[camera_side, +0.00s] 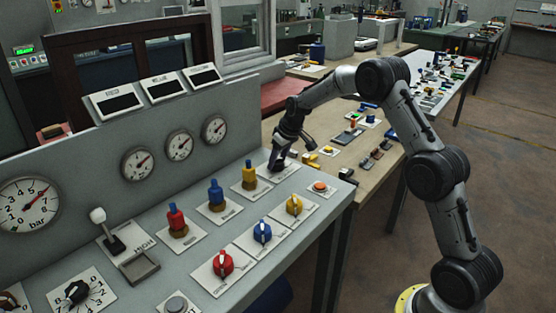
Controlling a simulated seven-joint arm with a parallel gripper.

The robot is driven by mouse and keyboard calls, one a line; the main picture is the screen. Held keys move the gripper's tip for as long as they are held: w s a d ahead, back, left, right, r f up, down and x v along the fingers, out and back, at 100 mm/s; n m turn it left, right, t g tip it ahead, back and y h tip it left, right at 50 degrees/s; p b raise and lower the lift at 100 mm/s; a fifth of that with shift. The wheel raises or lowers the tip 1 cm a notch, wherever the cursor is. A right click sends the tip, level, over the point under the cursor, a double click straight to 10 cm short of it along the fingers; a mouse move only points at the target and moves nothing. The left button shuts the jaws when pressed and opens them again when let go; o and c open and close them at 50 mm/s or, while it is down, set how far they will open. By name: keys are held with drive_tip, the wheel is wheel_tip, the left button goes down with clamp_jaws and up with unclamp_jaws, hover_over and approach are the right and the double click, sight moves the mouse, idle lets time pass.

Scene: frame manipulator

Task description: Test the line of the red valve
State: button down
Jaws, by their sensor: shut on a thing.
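The red valve knob (222,263) sits on a white plate at the front of the grey console, with a blue knob (262,232) and a yellow knob (294,205) in line beyond it. A red plug-like fitting (176,218) stands behind the red knob, beside matching blue (216,195) and yellow (249,176) ones. My gripper (278,163) points down at the far white plate (262,186), beyond the yellow fitting. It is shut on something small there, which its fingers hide. My gripper is well apart from the red valve.
Three round gauges (179,146) and three dark displays (164,87) line the back panel. A large bar gauge (27,204) is at left. A white-knobbed lever (98,216), a dial (76,292) and an orange button (320,187) are on the console. A cluttered wooden bench (345,175) stands beyond.

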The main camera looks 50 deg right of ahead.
drive_tip(key=m+h, duration=0.1)
drive_tip(key=m, duration=0.1)
drive_tip(key=m+g+h, duration=0.1)
drive_tip(key=m, duration=0.2)
drive_tip(key=shift+w+a, duration=0.1)
drive_tip(key=shift+m, duration=0.4)
drive_tip(key=shift+c, duration=1.2)
unclamp_jaws()
drive_tip(key=v, duration=1.4)
